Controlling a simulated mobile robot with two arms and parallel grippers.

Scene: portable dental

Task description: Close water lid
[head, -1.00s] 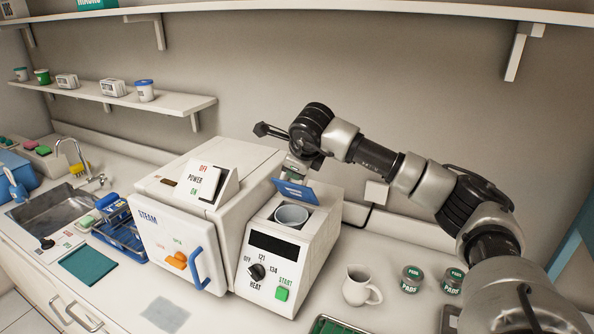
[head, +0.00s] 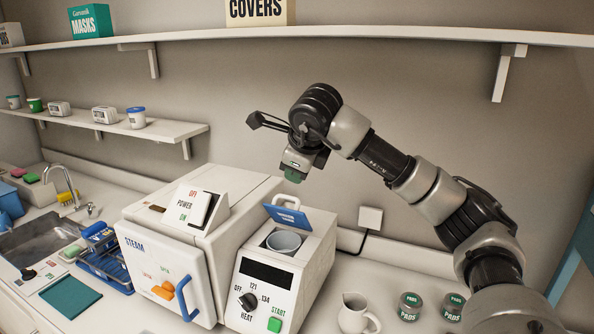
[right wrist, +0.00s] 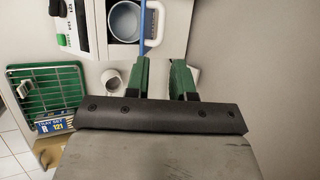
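The blue water lid (head: 288,216) stands tilted up on top of the white steam unit, with its handle showing above it. In the right wrist view the lid (right wrist: 142,22) is seen nearly edge-on, with its white handle beside it. The round water opening (head: 283,242) in front of it is uncovered. My right gripper (head: 294,175) hangs above the lid, apart from it. In the right wrist view its two green fingers (right wrist: 164,80) are apart with nothing held between them. My left gripper is out of view.
The white steam unit (head: 262,290) has a heat knob and a green start button. A steam door with a blue handle (head: 186,298) is to its left. A white jug (head: 353,314) and pads jars (head: 410,306) stand to the right. A shelf (head: 400,37) runs above.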

